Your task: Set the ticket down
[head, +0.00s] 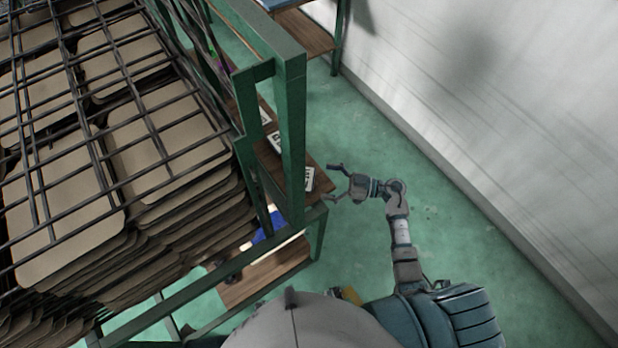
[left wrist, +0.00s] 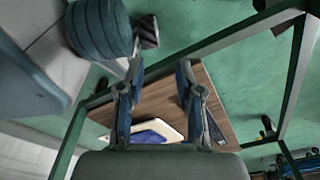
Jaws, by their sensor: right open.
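A white ticket-like card with black print (head: 309,179) lies at the end of a narrow wooden shelf on the green frame. My right gripper (head: 332,182) is open just right of this card, its fingers apart and pointing at it. Nothing shows between those fingers. Two similar white cards (head: 277,141) and (head: 265,116) lie farther back on the shelf, partly hidden by the green post. In the left wrist view my left gripper (left wrist: 159,72) has its fingers apart over a wooden board, with nothing held between them. The left gripper is hidden in the head view.
A green metal frame (head: 292,130) stands left of my right arm. A wire rack with stacked tan panels (head: 170,130) fills the left. A lower wooden shelf (head: 262,275) carries a blue item (head: 270,227). A white wall (head: 500,110) bounds the right; green floor lies between.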

